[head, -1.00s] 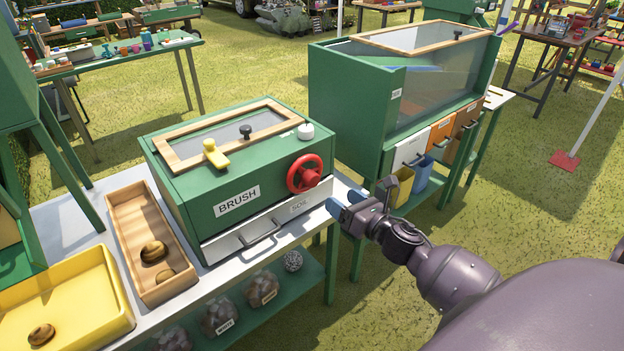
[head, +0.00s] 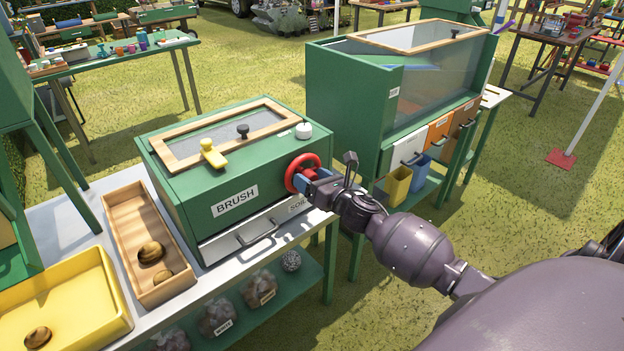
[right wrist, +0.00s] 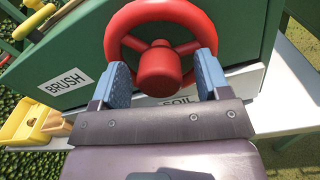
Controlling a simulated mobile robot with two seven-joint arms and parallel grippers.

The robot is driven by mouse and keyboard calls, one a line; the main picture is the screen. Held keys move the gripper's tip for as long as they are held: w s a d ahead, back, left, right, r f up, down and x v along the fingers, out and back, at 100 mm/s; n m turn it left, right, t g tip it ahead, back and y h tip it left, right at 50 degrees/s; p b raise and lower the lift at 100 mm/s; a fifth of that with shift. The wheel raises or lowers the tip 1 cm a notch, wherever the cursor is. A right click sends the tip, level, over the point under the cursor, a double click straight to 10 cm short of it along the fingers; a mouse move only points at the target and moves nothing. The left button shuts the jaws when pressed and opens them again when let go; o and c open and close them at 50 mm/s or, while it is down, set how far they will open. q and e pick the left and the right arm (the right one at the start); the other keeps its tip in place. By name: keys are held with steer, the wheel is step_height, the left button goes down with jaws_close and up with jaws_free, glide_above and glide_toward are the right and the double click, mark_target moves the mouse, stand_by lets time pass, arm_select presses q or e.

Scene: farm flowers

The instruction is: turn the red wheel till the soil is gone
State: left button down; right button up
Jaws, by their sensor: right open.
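The red wheel (head: 297,170) is on the front of the green box marked BRUSH (head: 222,175). It fills the top middle of the right wrist view (right wrist: 160,50), where its spokes and round hub show. My right gripper (head: 306,178) is at the wheel, and in the right wrist view its two blue fingers (right wrist: 164,75) stand open, one on each side of the hub. I cannot tell whether they touch the wheel. Below the wheel is the grey SOIL drawer (head: 250,235), which is shut. No soil is visible. My left gripper is not in view.
A wooden tray (head: 111,222) with two brown bulbs stands left of the box. A yellow tray (head: 112,328) holds another. A yellow lever, a black knob and a white knob sit on the box top. A larger green cabinet (head: 345,85) stands behind at the right.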

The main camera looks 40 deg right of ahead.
steer(key=c, duration=0.9)
